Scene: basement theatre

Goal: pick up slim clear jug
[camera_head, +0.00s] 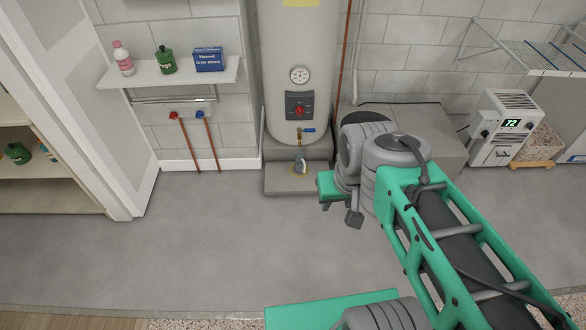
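A small, clear, bluish vessel, which looks like the slim clear jug (300,165), stands on the low grey step at the foot of the water heater, below its drain tap. It is too small to make out its handle or spout. My arm reaches in from the lower right. The end of my arm, with what looks like my gripper (352,208), is right of the jug in the picture and apart from it.
The tall water heater (298,60) rises behind the jug. A dehumidifier (503,125) stands at right. Grey floor (200,235) in front is clear.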

